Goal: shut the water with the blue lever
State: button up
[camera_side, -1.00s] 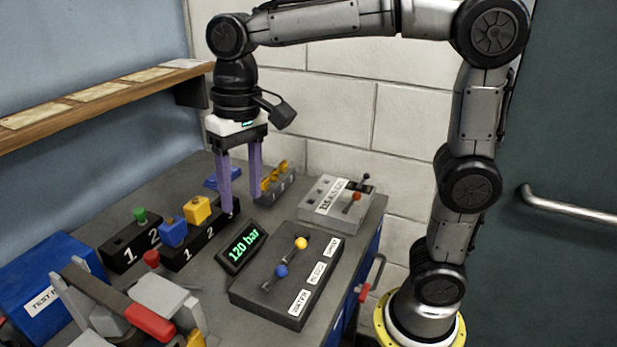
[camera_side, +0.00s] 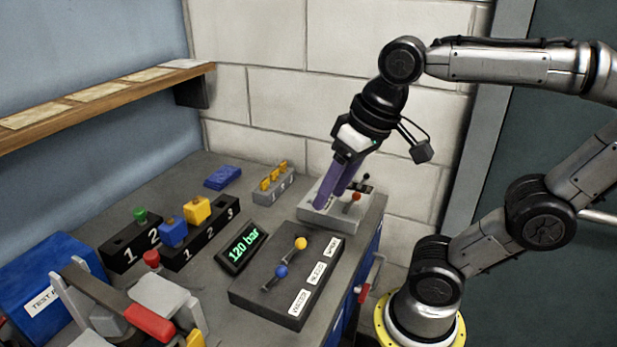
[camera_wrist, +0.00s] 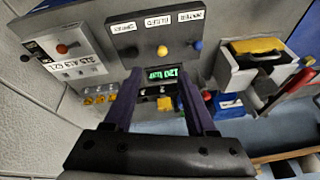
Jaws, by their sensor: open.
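The blue lever has a round blue knob (camera_side: 281,271) and stands on the dark control box (camera_side: 243,291), near the front white label. The blue knob also shows in the wrist view (camera_wrist: 197,45), at the box's right end. A yellow-knobbed lever (camera_side: 301,243) stands behind it on the same box. My gripper (camera_side: 331,202) is open and tilted, with nothing seen between its purple fingers. In the side view it appears over the grey box at the back, away from the blue lever. In the wrist view the fingers (camera_wrist: 160,78) point toward the display and control box.
A display (camera_side: 241,247) reads 120 bar, left of the control box. The grey box (camera_side: 322,217) has red and black knobs. Numbered black blocks (camera_side: 205,240), a blue bin (camera_side: 45,285) and a clamp-like device with a red handle (camera_side: 148,323) lie left. A shelf (camera_side: 100,103) overhangs the back left.

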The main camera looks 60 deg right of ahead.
notch_tip(320, 180, down, 5)
jog(key=s+d+n+t, duration=0.1)
jog(key=s+n, duration=0.1)
jog(key=n, duration=0.1)
jog(key=w+d+r+n+t+h, duration=0.1)
jog(key=w+d+n+t+h, duration=0.2)
jog(key=w, duration=0.4)
jog(key=w+d+f, duration=0.1)
jog(key=f, duration=0.1)
jog(key=w+d+f+n, duration=0.1)
jog(key=f+n, duration=0.1)
jog(key=f, duration=0.1)
jog(key=shift+w+d+f+t, duration=0.3)
jog(key=shift+w+d, duration=0.1)
jog(key=shift+f, duration=0.85)
jog(key=shift+r, duration=1.25)
jog(key=shift+m, duration=0.3)
jog(key=r, duration=0.5)
jog(key=shift+s+a+r, duration=0.2)
jog(key=shift+s+a, duration=0.1)
jog(key=shift+a, duration=0.1)
